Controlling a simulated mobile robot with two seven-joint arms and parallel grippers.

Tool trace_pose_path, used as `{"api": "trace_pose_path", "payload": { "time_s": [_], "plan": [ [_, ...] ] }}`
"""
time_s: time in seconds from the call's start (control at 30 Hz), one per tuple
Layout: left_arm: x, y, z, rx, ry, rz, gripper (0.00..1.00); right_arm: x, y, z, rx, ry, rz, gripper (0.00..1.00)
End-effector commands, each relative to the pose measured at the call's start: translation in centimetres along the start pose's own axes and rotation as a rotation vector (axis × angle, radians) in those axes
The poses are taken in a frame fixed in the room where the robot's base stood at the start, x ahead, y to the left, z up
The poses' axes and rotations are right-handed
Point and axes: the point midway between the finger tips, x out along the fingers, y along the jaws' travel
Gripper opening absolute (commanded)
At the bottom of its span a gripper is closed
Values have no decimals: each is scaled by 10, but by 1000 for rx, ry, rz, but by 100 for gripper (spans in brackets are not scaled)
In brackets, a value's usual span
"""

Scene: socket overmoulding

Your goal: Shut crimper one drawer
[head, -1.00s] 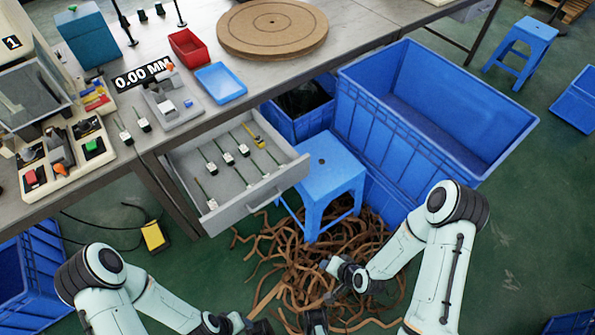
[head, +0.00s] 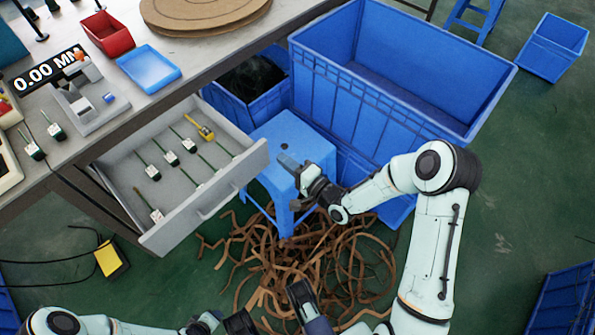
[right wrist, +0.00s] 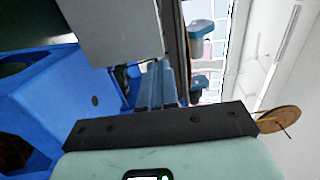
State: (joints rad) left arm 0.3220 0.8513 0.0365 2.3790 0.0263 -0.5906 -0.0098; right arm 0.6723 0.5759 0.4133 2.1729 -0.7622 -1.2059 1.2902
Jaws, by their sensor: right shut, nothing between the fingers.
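The drawer (head: 205,205) under the bench is pulled open, its grey front and handle facing the lower right. Several white-ended tools and a yellow one lie inside. My right gripper (head: 287,161) is shut and empty, just right of the drawer front's right end and over the blue stool; touching cannot be told. A grey panel, apparently the drawer front (right wrist: 115,30), fills the upper middle of the right wrist view. My left gripper (head: 303,295) is low in the head view, away from the drawer; its jaws cannot be read.
A blue stool (head: 290,145) stands close to the drawer's right end. A large blue crate (head: 400,110) and a smaller blue bin (head: 255,105) are behind it. Brown strips (head: 300,265) cover the floor in front. A yellow box (head: 112,260) with a cable lies left of the drawer.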

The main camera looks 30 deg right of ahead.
Motion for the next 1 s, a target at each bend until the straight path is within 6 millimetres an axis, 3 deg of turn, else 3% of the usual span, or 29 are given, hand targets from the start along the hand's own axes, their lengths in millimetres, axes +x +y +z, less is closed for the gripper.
{"api": "trace_pose_path", "payload": {
  "time_s": [0.1,0.33,1.0],
  "plan": [
    [8,-3,-9,-2,26,-2,43,25,2,1,0,-1,-2,0],
    [18,-13,2,-12,-8,-20,43,53,2,1,0,-1,1,0],
    [22,-19,9,-18,-30,-31,43,66,2,0,0,0,2,0]
  ]
}}
